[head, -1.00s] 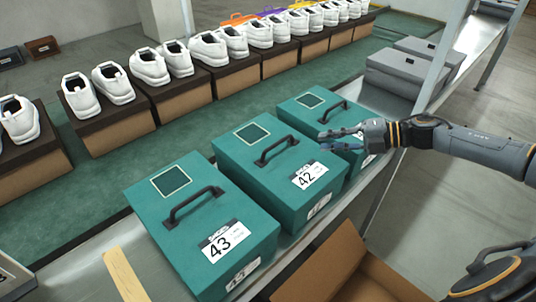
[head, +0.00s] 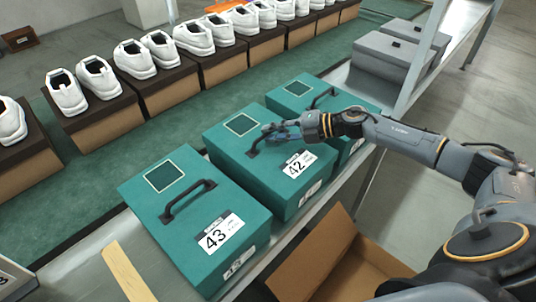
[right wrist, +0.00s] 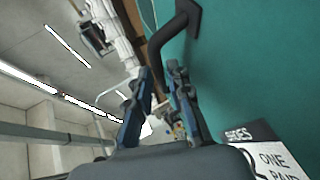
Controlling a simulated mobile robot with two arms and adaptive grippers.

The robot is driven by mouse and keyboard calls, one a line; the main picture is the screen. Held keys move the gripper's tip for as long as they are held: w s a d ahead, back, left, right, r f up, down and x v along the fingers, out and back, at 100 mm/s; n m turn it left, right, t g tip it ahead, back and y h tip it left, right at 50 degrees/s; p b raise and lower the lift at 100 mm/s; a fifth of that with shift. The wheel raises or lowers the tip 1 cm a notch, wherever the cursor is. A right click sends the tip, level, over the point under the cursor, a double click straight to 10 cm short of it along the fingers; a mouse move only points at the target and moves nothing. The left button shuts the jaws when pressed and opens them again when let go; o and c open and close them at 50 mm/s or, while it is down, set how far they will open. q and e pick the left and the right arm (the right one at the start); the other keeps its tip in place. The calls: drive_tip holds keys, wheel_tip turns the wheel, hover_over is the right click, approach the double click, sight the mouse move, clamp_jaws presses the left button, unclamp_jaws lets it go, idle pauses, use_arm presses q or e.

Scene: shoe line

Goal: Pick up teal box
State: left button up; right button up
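Three teal boxes with black handles stand in a row: box 43 (head: 155,208) in front, box 42 (head: 222,146) in the middle, and a far box (head: 292,103) partly hidden by my right arm. My right gripper (head: 270,136) is over the lid of box 42, at its black handle (head: 252,150), which it partly covers. My left gripper is not in view.
White shoes on brown boxes (head: 165,98) line the green conveyor behind. An open cardboard box (head: 305,258) is below the shelf edge in front. A wooden strip (head: 128,272) lies left of box 43.

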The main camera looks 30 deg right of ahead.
drive_tip(key=shift+x, duration=1)
drive_tip(key=shift+d, duration=0.1)
clamp_jaws()
drive_tip(key=shift+s, duration=0.1)
drive_tip(key=shift+r, duration=0.15)
drive_tip(key=shift+r, duration=0.1)
